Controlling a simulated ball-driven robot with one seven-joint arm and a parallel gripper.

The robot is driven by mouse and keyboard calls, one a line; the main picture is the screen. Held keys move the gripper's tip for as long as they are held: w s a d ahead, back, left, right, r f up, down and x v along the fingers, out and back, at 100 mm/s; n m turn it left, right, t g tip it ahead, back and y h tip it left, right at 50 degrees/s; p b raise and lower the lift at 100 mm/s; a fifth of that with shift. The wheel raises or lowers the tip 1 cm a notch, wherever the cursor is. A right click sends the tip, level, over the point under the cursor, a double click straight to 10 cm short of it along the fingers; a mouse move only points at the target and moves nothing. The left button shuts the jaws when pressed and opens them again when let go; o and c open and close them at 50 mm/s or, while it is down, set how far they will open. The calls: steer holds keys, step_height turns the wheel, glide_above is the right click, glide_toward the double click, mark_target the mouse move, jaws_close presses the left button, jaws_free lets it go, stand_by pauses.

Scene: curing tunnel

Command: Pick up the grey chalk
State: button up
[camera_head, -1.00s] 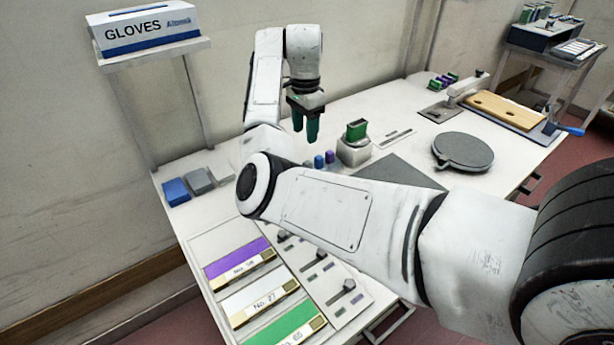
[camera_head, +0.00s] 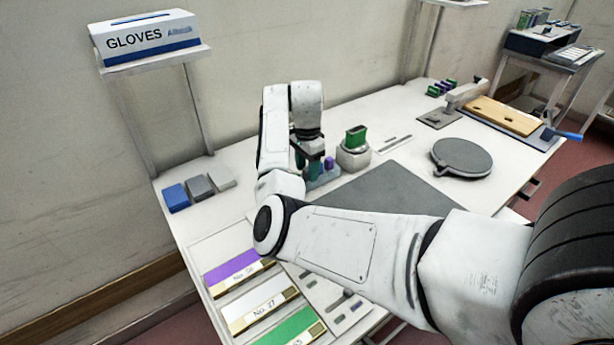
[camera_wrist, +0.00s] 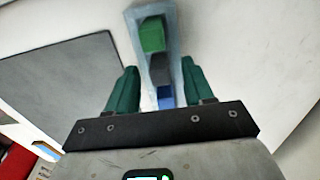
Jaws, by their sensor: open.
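The grey chalk (camera_wrist: 160,70) stands in a narrow pale blue-grey holder (camera_wrist: 133,22) in the wrist view, between a green piece (camera_wrist: 152,35) and a blue piece (camera_wrist: 165,97). My gripper (camera_wrist: 159,66) is open, with one green finger on each side of the holder and the grey chalk between them in this view. I cannot tell whether the fingers touch anything. In the head view, my gripper (camera_head: 304,160) is down at the holder (camera_head: 322,180), and a purple piece (camera_head: 330,163) shows beside it. The grey chalk is hidden there.
A white stand with a green block (camera_head: 356,136) is just right of the holder. A dark grey mat (camera_head: 385,190) lies in front, and a round grey plate (camera_head: 462,156) to the right. Blue (camera_head: 175,197), grey (camera_head: 200,187) and white blocks sit at left.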

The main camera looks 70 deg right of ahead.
steer(key=shift+c, duration=0.4)
jaws_close()
steer(key=shift+r, duration=0.1)
